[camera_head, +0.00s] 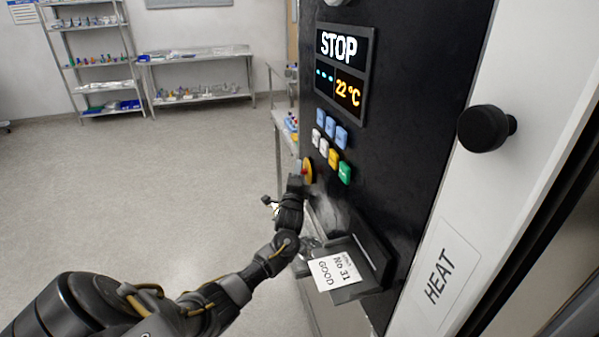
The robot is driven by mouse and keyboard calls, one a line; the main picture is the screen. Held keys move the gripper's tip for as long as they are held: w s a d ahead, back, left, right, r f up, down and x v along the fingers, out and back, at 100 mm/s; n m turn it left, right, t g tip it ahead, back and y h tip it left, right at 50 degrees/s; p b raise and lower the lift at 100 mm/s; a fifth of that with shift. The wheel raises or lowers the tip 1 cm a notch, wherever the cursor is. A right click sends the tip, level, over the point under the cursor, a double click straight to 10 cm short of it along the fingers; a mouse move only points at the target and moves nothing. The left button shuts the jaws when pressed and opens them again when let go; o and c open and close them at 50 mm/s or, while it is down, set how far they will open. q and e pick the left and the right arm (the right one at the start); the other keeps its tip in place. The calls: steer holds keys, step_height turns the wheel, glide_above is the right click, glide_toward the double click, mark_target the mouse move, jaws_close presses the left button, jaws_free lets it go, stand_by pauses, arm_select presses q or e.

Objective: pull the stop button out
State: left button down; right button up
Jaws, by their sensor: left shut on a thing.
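The stop button (308,171) is red on a yellow round base, low on the left edge of the black control panel (410,90). My left gripper (299,184) is at the button, shut on it; its fingers hide part of the red head. The left arm comes in from the lower left. The panel display (341,60) reads "STOP" and "22 °C". My right gripper does not show.
Blue, white, yellow and green buttons (331,145) sit just above the stop button. A holder with a card (334,271) juts out below. A black knob (486,129) sticks out at right. Shelves (95,60) stand far back; the floor at left is clear.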

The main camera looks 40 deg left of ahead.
arm_select(q)
steer(key=c, duration=1.2)
jaws_free()
steer(key=shift+s+a, duration=0.1)
steer(key=shift+a, duration=0.05)
steer(key=o, duration=0.3)
steer(key=shift+s, duration=0.1)
steer(key=shift+s+d+f, duration=0.2)
steer(key=shift+s+d, duration=0.05)
steer(key=shift+d, duration=0.05)
steer(key=b+v, duration=0.1)
steer(key=v, duration=0.9)
steer(key=shift+s+r, duration=0.1)
steer(key=shift+a, duration=0.1)
